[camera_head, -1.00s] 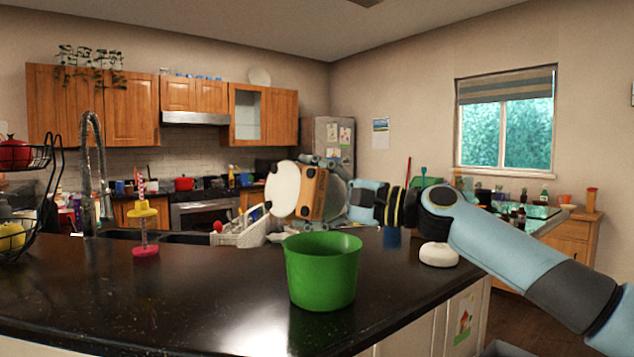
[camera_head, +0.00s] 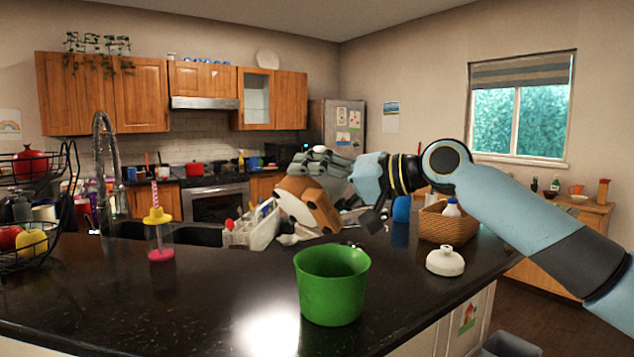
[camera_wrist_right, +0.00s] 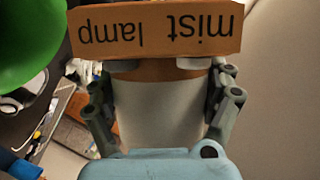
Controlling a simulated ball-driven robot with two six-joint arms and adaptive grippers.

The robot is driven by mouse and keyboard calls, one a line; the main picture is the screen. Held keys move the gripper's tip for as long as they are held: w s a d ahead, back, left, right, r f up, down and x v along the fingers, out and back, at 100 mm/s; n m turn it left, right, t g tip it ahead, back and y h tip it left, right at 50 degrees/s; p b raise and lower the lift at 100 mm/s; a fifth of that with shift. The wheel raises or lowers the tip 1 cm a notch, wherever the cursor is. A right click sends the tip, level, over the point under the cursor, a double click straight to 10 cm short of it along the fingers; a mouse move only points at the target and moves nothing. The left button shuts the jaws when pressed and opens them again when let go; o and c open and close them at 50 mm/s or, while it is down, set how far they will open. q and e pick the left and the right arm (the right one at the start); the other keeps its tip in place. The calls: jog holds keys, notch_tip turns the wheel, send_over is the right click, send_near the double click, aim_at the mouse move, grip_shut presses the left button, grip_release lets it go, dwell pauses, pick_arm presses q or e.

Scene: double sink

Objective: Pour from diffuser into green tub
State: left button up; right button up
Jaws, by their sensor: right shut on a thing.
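The diffuser (camera_head: 312,197) is a white body with an orange-brown band. The green tub (camera_head: 332,290) stands upright on the black counter, below the diffuser in the head view. It also shows at the upper left of the wrist view (camera_wrist_right: 28,35). My left gripper is out of view.
A white lid-like object (camera_head: 445,262) lies on the counter right of the tub. A wicker basket (camera_head: 447,226) is behind it. A white rack (camera_head: 252,226), a pink-based straw cup (camera_head: 160,235) and a wire fruit stand (camera_head: 35,215) stand left.

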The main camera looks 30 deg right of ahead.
aim_at(317, 148)
jog(key=shift+a+r+n+h+p, duration=0.1)
jog(key=shift+r+n+h+p, duration=0.2)
jog(key=shift+r+n+h, duration=0.15)
notch_tip(317, 148, up, 3)
jog(key=n+h+p, duration=0.1)
jog(key=n+p, duration=0.1)
jog(key=p, duration=0.1)
jog(key=shift+f, duration=0.2)
jog(key=shift+r+n+h+p, duration=0.2)
jog(key=shift+n+h+p, duration=0.15)
jog(key=shift+n+p, duration=0.1)
jog(key=shift+r+n+h, duration=0.2)
jog(key=shift+n+h, duration=0.1)
jog(key=shift+n, duration=0.2)
notch_tip(317, 148, up, 3)
jog(key=n+h, duration=0.2)
jog(key=n, duration=0.1)
jog(key=shift+f, duration=0.2)
jog(key=shift+f, duration=0.1)
